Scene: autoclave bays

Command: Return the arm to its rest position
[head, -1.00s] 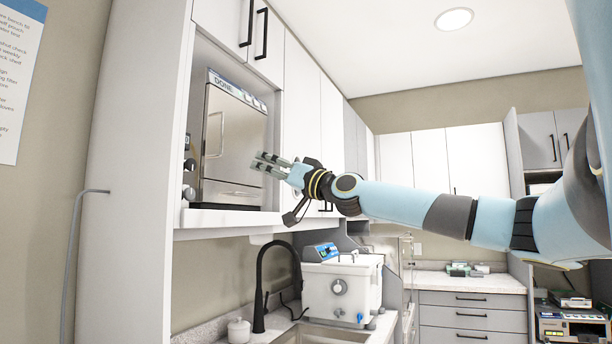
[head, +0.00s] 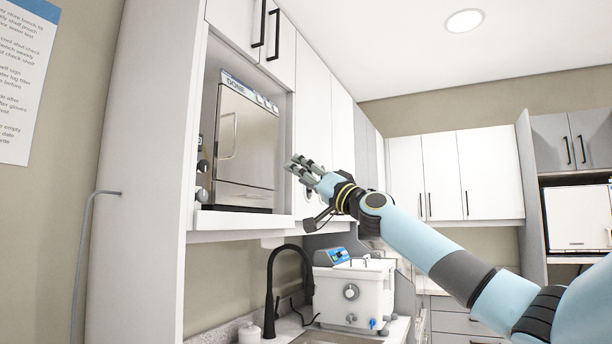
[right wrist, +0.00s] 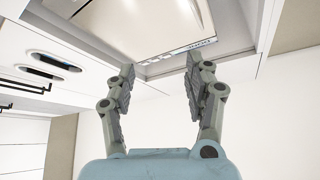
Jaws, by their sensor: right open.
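My right gripper (head: 302,170) is open and empty. It hangs in the air to the right of the autoclave, apart from it, in front of the white cupboard doors. In the right wrist view, the two fingers of my right gripper (right wrist: 160,85) are spread with nothing between them. The autoclave (head: 243,148) is a steel-fronted box in a wall bay, its door shut, with a display strip along its top. The autoclave (right wrist: 150,25) also shows in part at the top of the right wrist view. My left gripper is not in view.
White wall cupboards (head: 440,175) line the back. Below the bay stand a black tap (head: 275,285) and a white bath unit with a blue panel (head: 352,290) beside a sink. A tall white panel (head: 140,170) bounds the left. The space around my right gripper looks clear.

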